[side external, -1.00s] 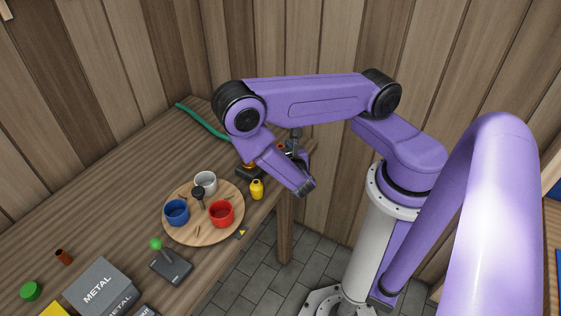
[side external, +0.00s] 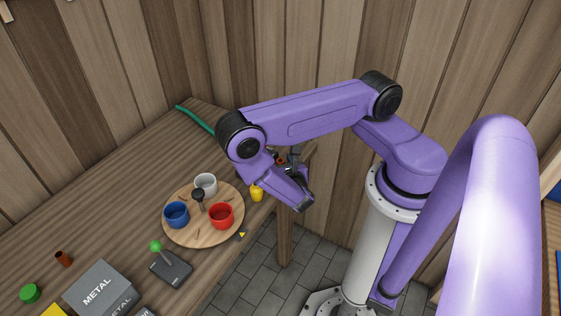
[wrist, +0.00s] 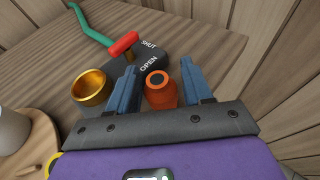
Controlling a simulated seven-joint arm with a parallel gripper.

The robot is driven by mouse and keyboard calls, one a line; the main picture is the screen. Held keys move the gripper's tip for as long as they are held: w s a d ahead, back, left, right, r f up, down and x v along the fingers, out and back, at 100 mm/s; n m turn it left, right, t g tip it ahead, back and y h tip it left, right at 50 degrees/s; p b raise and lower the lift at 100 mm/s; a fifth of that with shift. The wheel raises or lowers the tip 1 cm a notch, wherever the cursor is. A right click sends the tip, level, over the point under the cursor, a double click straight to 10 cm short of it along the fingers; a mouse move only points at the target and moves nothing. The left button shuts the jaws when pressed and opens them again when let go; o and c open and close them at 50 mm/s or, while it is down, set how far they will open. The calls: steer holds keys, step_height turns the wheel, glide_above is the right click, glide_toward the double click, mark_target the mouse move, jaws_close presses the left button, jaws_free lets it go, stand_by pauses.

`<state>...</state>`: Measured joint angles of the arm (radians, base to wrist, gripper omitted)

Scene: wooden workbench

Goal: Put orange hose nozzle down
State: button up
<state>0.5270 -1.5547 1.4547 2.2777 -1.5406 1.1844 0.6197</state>
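The orange hose nozzle (wrist: 161,90) sits between the two blue fingers of my gripper (wrist: 161,88) in the wrist view, its round open end facing up. Whether the nozzle's underside touches the bench is hidden.
A dark valve base with a red handle (wrist: 124,44), a green hose (wrist: 88,26) and a brass cup (wrist: 91,87) are just beyond the fingers. A round wooden board (side external: 185,233) holds mugs. A yellow bottle (side external: 257,194) stands beside it. Wooden walls are close behind.

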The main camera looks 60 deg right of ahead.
steer(key=shift+o, duration=0.3)
steer(key=shift+w+a+r, duration=0.15)
steer(key=shift+a, duration=0.05)
steer(key=shift+a+r, duration=0.1)
steer(key=shift+a, duration=0.1)
steer(key=v, duration=1.1)
steer(key=s+a+r+m+g+y, duration=0.1)
steer(key=s+r+m+g+y, duration=0.2)
steer(key=r, duration=0.3)
steer(key=s+a+r+m+g+y, duration=0.1)
steer(key=s+r+m+g+y, duration=0.2)
steer(key=r+m, duration=0.3)
steer(key=s+a+r+m+g+y, duration=0.1)
steer(key=s+r+m+g+y, duration=0.3)
steer(key=r, duration=0.4)
steer(key=shift+r+m+y, duration=0.25)
steer(key=shift+m+y, duration=0.15)
steer(key=shift+m, duration=0.3)
